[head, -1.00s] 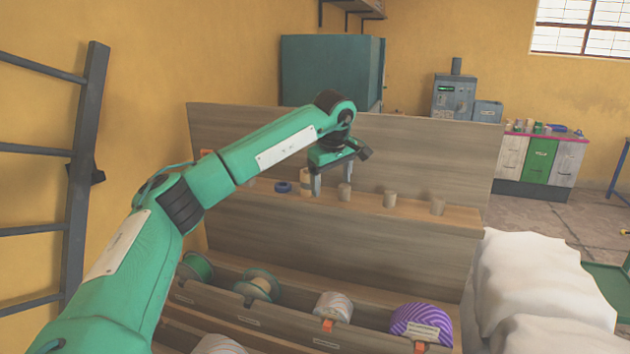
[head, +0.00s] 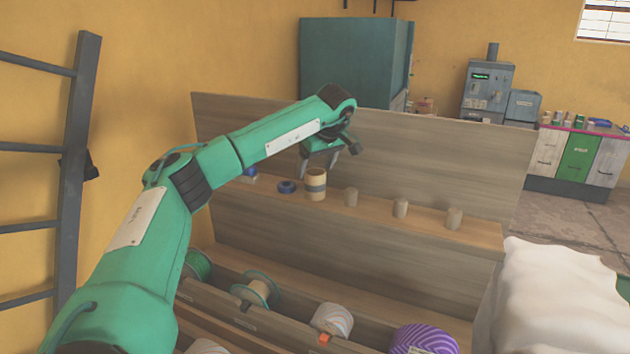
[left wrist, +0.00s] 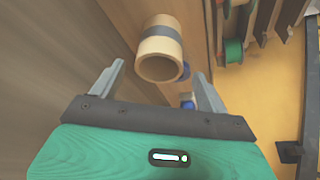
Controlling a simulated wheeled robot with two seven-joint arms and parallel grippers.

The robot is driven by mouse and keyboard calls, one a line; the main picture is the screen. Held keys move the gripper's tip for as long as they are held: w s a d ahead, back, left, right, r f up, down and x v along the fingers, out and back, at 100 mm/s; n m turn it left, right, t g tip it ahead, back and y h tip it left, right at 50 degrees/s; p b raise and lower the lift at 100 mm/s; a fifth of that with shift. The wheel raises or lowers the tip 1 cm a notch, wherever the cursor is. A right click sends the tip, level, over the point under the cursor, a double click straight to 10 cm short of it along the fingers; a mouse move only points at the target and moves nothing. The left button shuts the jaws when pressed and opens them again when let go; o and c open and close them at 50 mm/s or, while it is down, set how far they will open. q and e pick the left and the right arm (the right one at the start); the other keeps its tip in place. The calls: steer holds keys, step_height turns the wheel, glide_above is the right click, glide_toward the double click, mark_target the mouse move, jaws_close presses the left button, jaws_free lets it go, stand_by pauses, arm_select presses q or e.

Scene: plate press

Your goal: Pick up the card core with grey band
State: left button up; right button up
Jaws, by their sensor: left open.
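The card core with grey band (head: 316,185) is a tan hollow tube with a grey stripe round its middle. It stands upright on the wooden shelf. In the left wrist view the core (left wrist: 160,54) shows its open end, ahead of the fingertips and between their lines. My left gripper (head: 318,170) is open and empty, just above and behind the core in the head view. Its two fingers also show in the left wrist view (left wrist: 157,78), one on each side. I cannot tell whether either finger touches the core. My right gripper is not in view.
A blue ring (head: 287,187) lies left of the core on the shelf (head: 425,222). Spools, including a purple striped roll (head: 423,339), sit in the bin below. A ladder (head: 76,170) stands at left.

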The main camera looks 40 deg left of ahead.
mark_target(313, 181)
arm_select(q)
steer(key=shift+w+a+f, duration=0.1)
steer(key=shift+f, duration=0.25)
steer(key=shift+p+x, duration=0.9)
steer(key=shift+p, duration=0.1)
steer(key=shift+p+x, duration=0.55)
steer(key=shift+x, duration=0.65)
steer(key=shift+f, duration=0.6)
steer(key=c, duration=1.1)
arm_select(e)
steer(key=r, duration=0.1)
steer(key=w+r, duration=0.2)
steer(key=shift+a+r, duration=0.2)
